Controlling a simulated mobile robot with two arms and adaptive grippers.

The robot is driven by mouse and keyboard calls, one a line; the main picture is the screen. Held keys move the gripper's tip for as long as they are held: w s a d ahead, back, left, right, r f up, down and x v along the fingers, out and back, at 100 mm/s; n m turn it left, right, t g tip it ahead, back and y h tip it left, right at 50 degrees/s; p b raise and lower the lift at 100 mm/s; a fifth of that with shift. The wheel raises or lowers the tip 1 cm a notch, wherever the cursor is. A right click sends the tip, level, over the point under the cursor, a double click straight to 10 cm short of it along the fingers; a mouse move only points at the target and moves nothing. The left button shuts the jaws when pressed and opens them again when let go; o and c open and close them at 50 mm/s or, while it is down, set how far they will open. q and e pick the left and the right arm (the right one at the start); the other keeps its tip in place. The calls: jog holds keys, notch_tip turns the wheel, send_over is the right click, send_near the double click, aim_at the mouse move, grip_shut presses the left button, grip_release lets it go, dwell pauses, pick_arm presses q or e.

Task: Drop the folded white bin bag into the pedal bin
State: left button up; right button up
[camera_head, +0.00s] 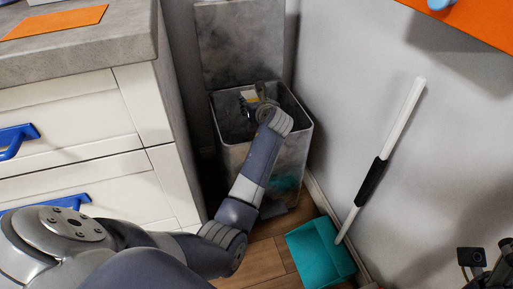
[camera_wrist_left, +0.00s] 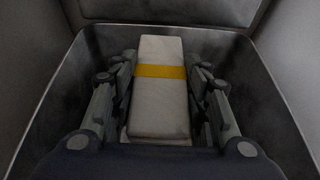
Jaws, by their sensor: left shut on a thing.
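The grey metal pedal bin (camera_head: 291,154) stands in the corner between the drawers and the wall, its lid (camera_head: 240,45) raised against the back. My left gripper (camera_head: 254,94) reaches down into the bin's mouth from the front. In the left wrist view my left gripper (camera_wrist_left: 160,95) is shut on the folded white bin bag (camera_wrist_left: 159,113), a pale block with a yellow band, with a finger on each side. The bin's walls surround the bag in that view. In the head view only a small part of the bag (camera_head: 250,94) shows.
A white drawer unit (camera_head: 66,116) with blue handles and a grey worktop (camera_head: 80,42) stands left of the bin. A teal dustpan (camera_head: 318,252) with a long white and black handle leans on the right wall. An orange shelf (camera_head: 475,22) juts out at the upper right.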

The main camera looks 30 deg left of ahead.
pick_arm(q)
jog(key=shift+f, duration=0.1)
dwell(0.3)
jog(key=o, duration=1)
jog(key=shift+c, duration=0.2)
jog(key=v, duration=1.2)
jog(key=shift+d, duration=0.1)
